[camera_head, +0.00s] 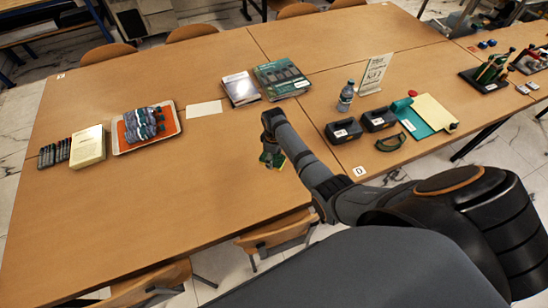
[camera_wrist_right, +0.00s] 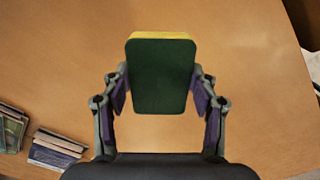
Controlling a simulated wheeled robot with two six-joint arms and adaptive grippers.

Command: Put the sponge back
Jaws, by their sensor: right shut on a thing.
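The sponge (camera_wrist_right: 160,80) has a dark green face and a thin yellow layer. It is between the two fingers of my right gripper (camera_wrist_right: 161,92) in the right wrist view, and the gripper is shut on it. In the head view the sponge (camera_head: 267,160) shows small and dark green at the tip of my right gripper (camera_head: 273,154), partly hidden by it. It is over the bare middle of the wooden table (camera_head: 190,205); whether it touches the table I cannot tell. My left gripper is not in view.
A tray (camera_head: 173,118) with striped cloths, a cream block (camera_head: 88,147) and dark markers stand left. Two books (camera_head: 281,78) and a white sheet (camera_head: 204,109) lie behind. A bottle (camera_head: 346,97), black boxes (camera_head: 343,130) and a teal clipboard (camera_head: 414,123) are right. The front left table is clear.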

